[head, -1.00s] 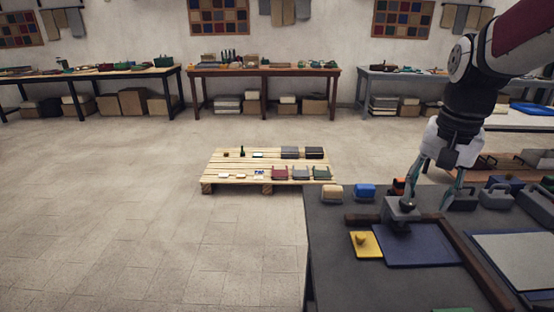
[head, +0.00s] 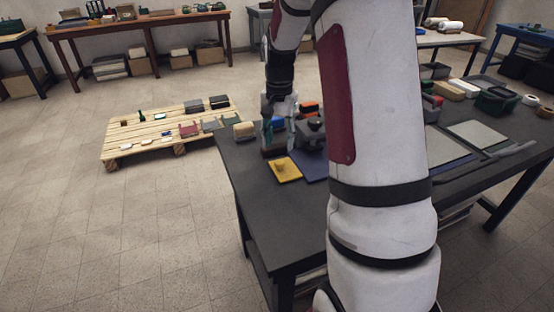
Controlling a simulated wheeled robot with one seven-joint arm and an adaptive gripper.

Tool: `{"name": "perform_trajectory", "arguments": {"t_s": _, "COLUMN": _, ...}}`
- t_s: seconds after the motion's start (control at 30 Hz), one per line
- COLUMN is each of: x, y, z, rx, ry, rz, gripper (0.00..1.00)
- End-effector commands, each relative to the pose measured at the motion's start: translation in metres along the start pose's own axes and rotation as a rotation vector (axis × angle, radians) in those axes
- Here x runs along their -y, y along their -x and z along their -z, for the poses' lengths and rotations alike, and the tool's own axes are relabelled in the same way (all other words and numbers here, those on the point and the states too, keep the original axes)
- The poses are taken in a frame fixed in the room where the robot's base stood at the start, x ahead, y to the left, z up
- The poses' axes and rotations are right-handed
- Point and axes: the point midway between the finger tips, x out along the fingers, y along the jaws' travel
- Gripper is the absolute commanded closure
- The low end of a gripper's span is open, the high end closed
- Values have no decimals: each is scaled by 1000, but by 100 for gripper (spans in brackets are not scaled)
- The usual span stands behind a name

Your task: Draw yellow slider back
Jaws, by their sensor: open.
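The yellow slider (head: 285,170) is a flat yellow plate with a small knob on top. It lies near the left corner of the dark table, beside a dark blue panel (head: 313,165). My gripper (head: 275,146) points down just behind the slider, over the table's far left part. It is open, and I see nothing held in it. Its fingertips are small and partly lost against the things behind. My arm hides much of the blue panel and the middle of the table.
A tan block (head: 244,131) stands left of my gripper. A grey block with a dark knob (head: 312,132) stands to its right, with an orange-topped block (head: 308,108) behind. The table's front left surface (head: 275,218) is clear. A wooden pallet (head: 120,150) lies on the floor.

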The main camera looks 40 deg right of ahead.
Motion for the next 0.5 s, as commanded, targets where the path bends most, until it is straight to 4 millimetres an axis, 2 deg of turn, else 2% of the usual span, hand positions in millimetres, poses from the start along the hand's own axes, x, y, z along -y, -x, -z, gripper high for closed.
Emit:
{"name": "perform_trajectory", "arguments": {"t_s": 0.03, "x": 0, "y": -12, "z": 0, "rx": 3, "ry": 0, "rz": -2, "gripper": 56}}
{"name": "perform_trajectory", "arguments": {"t_s": 0.2, "x": 0, "y": -42, "z": 0, "rx": 3, "ry": -1, "rz": -1, "gripper": 56}}
{"name": "perform_trajectory", "arguments": {"t_s": 0.33, "x": 0, "y": -59, "z": 0, "rx": 2, "ry": 0, "rz": -1, "gripper": 56}}
{"name": "perform_trajectory", "arguments": {"t_s": 0.5, "x": 0, "y": -69, "z": 0, "rx": 0, "ry": 1, "rz": 0, "gripper": 56}}
